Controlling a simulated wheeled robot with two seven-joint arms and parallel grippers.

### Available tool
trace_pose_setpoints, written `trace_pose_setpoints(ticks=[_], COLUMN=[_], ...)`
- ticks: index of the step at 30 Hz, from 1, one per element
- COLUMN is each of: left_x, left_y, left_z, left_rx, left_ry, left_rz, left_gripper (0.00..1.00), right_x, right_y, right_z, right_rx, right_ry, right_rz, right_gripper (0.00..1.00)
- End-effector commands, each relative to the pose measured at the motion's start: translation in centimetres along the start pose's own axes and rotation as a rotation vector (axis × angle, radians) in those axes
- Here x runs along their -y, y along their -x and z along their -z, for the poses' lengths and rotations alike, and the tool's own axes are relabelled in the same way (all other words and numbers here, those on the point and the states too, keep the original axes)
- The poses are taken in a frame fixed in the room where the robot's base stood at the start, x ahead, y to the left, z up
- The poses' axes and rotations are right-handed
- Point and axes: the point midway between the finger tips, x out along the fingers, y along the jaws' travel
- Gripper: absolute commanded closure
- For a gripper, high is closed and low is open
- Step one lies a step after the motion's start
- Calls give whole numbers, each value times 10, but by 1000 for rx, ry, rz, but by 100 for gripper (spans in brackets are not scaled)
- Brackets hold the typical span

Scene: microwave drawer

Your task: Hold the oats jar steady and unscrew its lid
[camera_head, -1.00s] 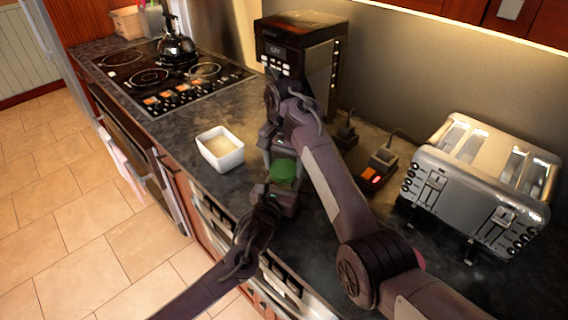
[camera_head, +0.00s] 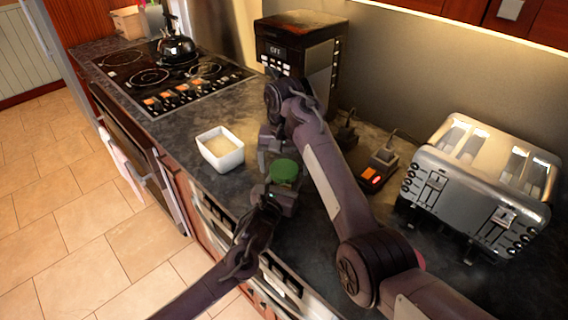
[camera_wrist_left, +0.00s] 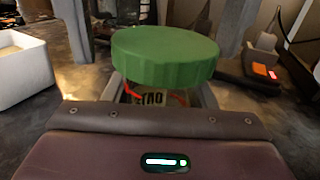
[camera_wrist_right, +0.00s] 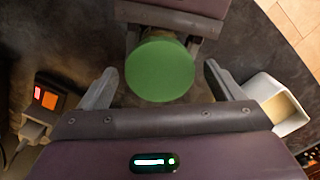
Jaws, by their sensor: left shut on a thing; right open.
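The oats jar has a wide round green lid (camera_head: 285,172), which sits on top of it. In the left wrist view the lid (camera_wrist_left: 165,55) hides most of the jar, and part of its label (camera_wrist_left: 152,98) shows below. My left gripper (camera_wrist_left: 160,92) is shut on the jar body under the lid. My right gripper (camera_wrist_right: 161,68) is open, with one finger on each side of the lid (camera_wrist_right: 160,70) in its wrist view and a visible gap on both sides. In the head view it is just behind the lid, partly hidden by its own arm.
A white square bowl (camera_head: 220,150) with pale contents stands left of the jar. A small device with a red light (camera_head: 376,176) and a silver toaster (camera_head: 482,185) stand to the right. A black coffee machine (camera_head: 300,55) is behind. The counter's front edge is close.

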Motion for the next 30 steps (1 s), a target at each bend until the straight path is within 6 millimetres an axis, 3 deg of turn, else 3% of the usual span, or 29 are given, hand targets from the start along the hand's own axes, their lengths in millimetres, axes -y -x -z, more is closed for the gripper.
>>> trace_pose_setpoints(ticks=[9,14,22,30], left_x=[0,0,0,0], left_y=[0,0,0,0], left_z=[1,1,1,1], left_rx=[-2,-2,-2,-2], left_ry=[0,0,0,0], left_rz=[0,0,0,0], left_gripper=[100,100,100,100], right_x=[0,0,-1,0], right_y=[37,46,71,77], right_z=[1,0,1,0], right_rx=[-4,0,-1,1], right_ry=[1,-12,-213,-299], right_rz=[1,-1,-6,0], right_gripper=[13,17,17,17])
